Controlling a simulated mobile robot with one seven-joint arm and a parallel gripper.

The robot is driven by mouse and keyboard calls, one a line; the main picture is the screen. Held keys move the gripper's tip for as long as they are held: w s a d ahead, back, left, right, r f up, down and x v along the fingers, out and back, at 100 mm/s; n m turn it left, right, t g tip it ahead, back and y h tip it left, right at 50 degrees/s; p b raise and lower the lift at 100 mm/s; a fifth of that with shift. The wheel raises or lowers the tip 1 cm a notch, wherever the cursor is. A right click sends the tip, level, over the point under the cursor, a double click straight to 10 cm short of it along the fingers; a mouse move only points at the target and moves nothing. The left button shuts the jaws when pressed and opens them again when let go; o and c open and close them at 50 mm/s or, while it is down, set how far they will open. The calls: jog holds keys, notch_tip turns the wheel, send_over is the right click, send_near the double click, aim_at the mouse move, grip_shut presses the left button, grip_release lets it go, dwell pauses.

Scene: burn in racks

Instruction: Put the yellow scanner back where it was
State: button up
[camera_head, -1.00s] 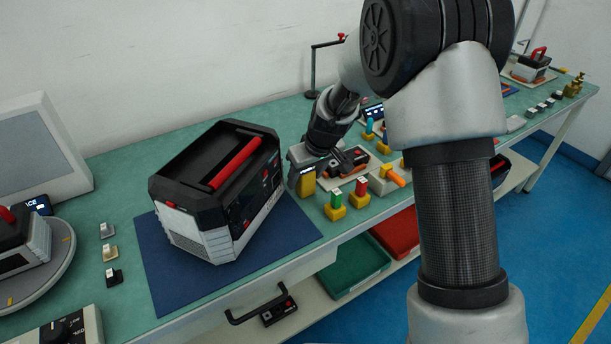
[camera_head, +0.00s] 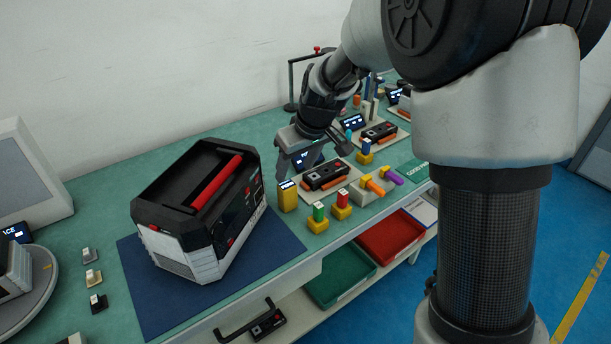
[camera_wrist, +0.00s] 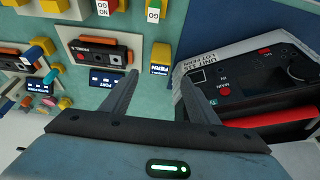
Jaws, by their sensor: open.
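The yellow scanner (camera_head: 287,197), a small upright block with a lit display on top, stands on the green bench beside the blue mat, right of the big black-and-grey case. It also shows in the wrist view (camera_wrist: 160,57), just beyond and between the fingertips. My gripper (camera_wrist: 160,78) is open with nothing between its fingers. In the head view my gripper (camera_head: 300,163) hangs above and slightly behind the scanner, apart from it. The fingertips are partly hard to make out there.
The case (camera_head: 190,235) with a red handle stands on the blue mat (camera_head: 140,290). Right of the scanner are a black-and-orange unit (camera_head: 325,176) on a pale board, green-topped (camera_head: 318,218) and red-topped (camera_head: 342,205) yellow blocks, and an orange-handled tool (camera_head: 374,187). Red and green trays sit below.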

jog(key=s+d+r+m, duration=0.3)
jog(key=s+d+r, duration=0.4)
jog(key=s+r, duration=0.4)
jog(key=s+d+r+m+t+h, duration=0.1)
jog(key=s+d+m, duration=0.1)
jog(key=s, duration=0.6)
jog(key=s+d+r+m+h, duration=0.1)
jog(key=s+d, duration=0.4)
jog(key=s, duration=0.3)
jog(key=shift+s+d+m+t+h, duration=0.15)
jog(key=shift+s+m+t+h, duration=0.15)
jog(key=shift+s+m+t, duration=0.1)
notch_tip(320, 180, up, 14)
jog(key=p, duration=1.4)
jog(key=shift+r, duration=0.25)
